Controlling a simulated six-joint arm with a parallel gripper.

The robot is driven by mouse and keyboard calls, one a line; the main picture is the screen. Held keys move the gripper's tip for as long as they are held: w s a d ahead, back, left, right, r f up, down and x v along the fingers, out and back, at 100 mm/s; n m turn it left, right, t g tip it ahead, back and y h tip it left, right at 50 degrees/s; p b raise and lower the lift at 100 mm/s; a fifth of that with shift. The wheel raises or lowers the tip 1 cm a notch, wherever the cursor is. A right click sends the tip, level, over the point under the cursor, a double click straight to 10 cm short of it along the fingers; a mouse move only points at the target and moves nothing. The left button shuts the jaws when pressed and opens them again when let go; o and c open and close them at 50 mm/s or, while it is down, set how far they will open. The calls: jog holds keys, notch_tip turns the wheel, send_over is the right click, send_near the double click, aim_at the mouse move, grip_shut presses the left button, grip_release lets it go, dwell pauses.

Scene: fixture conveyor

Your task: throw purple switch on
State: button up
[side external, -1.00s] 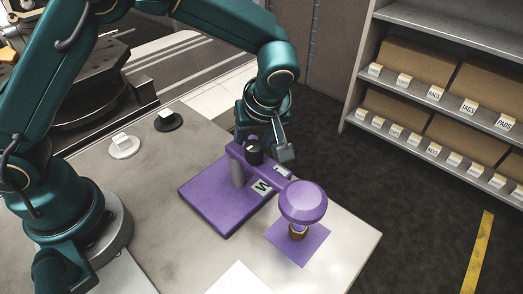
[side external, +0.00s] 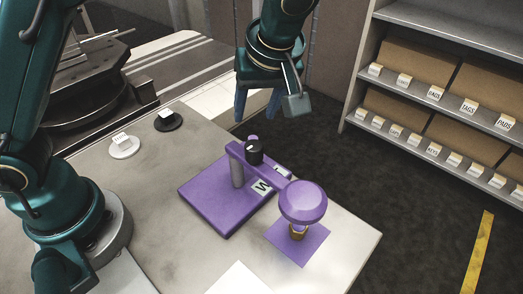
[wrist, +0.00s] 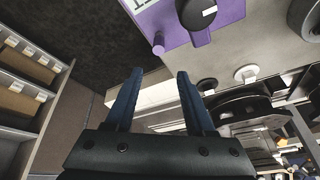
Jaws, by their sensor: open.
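The purple switch has a flat base (side external: 205,202) on the table, an upright post and a purple bar with a black knob (side external: 254,150). White labels lie beside the bar, partly covered by it. A purple domed lamp (side external: 302,202) on a brass-coloured socket stands on a purple square in front of it; I cannot tell whether it is lit. My gripper (side external: 256,106) is open and empty above and behind the switch, clear of it. In the wrist view my open fingers (wrist: 158,75) point toward the table, with the black knob (wrist: 198,14) and a purple peg (wrist: 158,43) beyond them.
A white round button piece (side external: 124,146) and a black one (side external: 168,121) sit at the table's left. A white sheet (side external: 240,281) lies at the front. Shelves with labelled boxes (side external: 415,68) stand to the right, past the dark floor. The table's right edge is close to the lamp.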

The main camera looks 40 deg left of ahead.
jog(key=f+n, duration=0.3)
jog(key=f+n+g, duration=0.1)
jog(key=shift+w+f+n, duration=0.15)
jog(key=shift+w+n, duration=0.1)
jog(key=shift+n, duration=0.05)
jog(key=shift+x, duration=2.5)
grip_shut()
